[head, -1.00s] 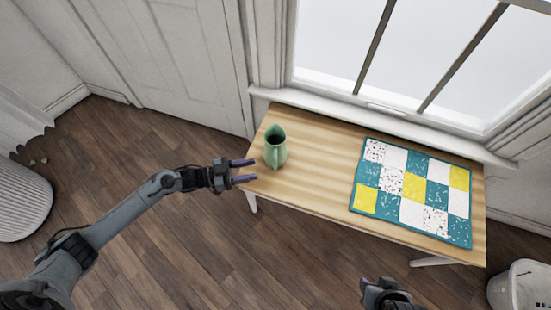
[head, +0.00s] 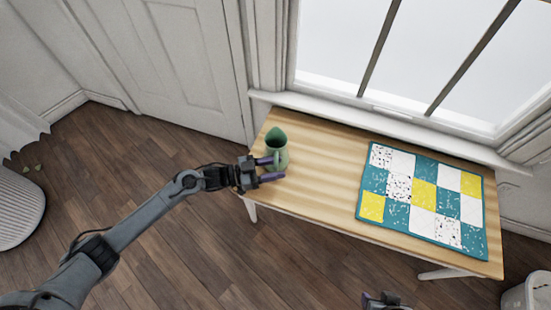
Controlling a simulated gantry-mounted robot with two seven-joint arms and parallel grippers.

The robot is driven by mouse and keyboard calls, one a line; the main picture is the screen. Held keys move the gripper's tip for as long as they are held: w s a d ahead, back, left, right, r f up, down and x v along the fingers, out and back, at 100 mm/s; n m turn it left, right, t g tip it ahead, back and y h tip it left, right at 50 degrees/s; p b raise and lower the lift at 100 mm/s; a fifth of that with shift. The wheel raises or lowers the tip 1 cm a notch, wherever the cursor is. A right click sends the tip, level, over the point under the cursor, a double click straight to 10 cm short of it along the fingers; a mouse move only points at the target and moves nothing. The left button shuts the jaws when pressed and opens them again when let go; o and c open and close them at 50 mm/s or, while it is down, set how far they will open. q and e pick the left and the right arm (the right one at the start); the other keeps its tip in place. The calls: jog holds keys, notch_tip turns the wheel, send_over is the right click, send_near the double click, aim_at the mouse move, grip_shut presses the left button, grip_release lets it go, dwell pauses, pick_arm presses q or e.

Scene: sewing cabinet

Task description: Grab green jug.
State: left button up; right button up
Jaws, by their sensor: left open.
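The green jug (head: 277,144) stands upright near the left end of the wooden table in the head view. My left gripper (head: 272,169) is open at the jug's near side, its purple fingers pointing right. The upper finger overlaps the jug's lower part in the picture, and the lower finger is just below the jug. I cannot tell whether they touch it. My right gripper (head: 384,300) shows only in part at the bottom edge, and its fingers are mostly cut off.
The wooden table (head: 325,165) carries a teal, white and yellow patchwork mat (head: 425,195) on its right side. The tabletop between jug and mat is clear. A window and sill (head: 375,118) run behind the table. A white bin (head: 530,292) stands at the lower right.

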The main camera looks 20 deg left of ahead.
pick_arm(q)
jog(key=x, duration=0.2)
jog(key=shift+w+d, duration=0.15)
jog(key=shift+d, duration=0.05)
jog(key=shift+c, duration=0.2)
grip_shut()
